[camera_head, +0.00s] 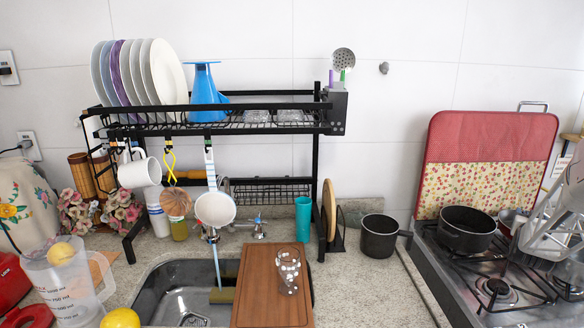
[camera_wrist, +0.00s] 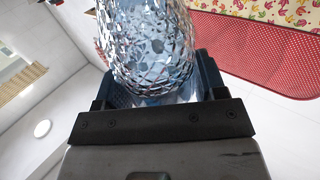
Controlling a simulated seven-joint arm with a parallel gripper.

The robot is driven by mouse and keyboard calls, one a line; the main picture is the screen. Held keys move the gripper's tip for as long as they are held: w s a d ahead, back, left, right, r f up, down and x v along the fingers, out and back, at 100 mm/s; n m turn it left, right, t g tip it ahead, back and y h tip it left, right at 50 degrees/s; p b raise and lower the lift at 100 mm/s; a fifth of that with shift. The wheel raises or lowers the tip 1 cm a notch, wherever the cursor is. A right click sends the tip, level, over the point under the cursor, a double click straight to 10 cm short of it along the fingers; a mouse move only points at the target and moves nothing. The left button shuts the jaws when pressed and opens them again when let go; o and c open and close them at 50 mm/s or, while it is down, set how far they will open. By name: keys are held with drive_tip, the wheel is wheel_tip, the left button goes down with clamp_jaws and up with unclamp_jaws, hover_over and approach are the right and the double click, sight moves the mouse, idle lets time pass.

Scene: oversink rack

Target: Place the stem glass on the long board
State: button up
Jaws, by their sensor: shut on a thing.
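My gripper (camera_wrist: 156,88) is shut on a clear cut-glass vessel (camera_wrist: 150,45) with a diamond pattern, in the wrist view. Its far end runs out of the picture, so I cannot see whether it has a stem. In the head view, pale and dark parts at the right edge, over the stove, seem to be my arm; the fingertips are not clear there. The long board (camera_head: 262,302), brown wood, lies across the right part of the sink. A clear patterned glass with a narrow lower part (camera_head: 288,268) shows over this board, apart from my arm.
The black rack (camera_head: 230,128) holds plates, a blue pitcher (camera_head: 204,92) and clear glassware, with utensils hanging below. A teal cup (camera_head: 302,218), a black pot (camera_head: 379,237) and the stove's pot (camera_head: 468,228) stand to the right. The red padded cover (camera_head: 490,135) leans behind the stove.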

drive_tip(key=shift+w+a+r, duration=0.1)
drive_tip(key=shift+a+r, duration=0.05)
drive_tip(key=shift+a, duration=0.4)
drive_tip(key=s+a+r+n+t+y, duration=0.1)
drive_tip(key=a+r+n+t+y, duration=0.2)
drive_tip(key=a, duration=1.6)
drive_tip(key=s+a+r+n+t+y, duration=0.1)
drive_tip(key=s+a+n+y, duration=0.3)
drive_tip(key=a, duration=1.5)
drive_tip(key=s+a+f+n+y, duration=0.1)
drive_tip(key=s+a+y, duration=0.2)
drive_tip(key=s+a, duration=0.4)
drive_tip(key=s+a+f+n+y, duration=0.2)
drive_tip(key=s+a+y, duration=0.2)
drive_tip(key=s+a, duration=0.4)
drive_tip(key=s+a+f+n+g+y, duration=0.1)
drive_tip(key=s+a+y, duration=0.3)
drive_tip(key=a, duration=0.9)
drive_tip(key=s+f+n, duration=0.1)
drive_tip(key=s, duration=0.2)
drive_tip(key=shift+s+f, duration=0.25)
drive_tip(key=shift+w, duration=0.1)
drive_tip(key=d+f+x, duration=0.1)
drive_tip(key=x, duration=1.4)
drive_tip(key=shift+w+f, duration=0.25)
drive_tip(key=shift+w, duration=0.4)
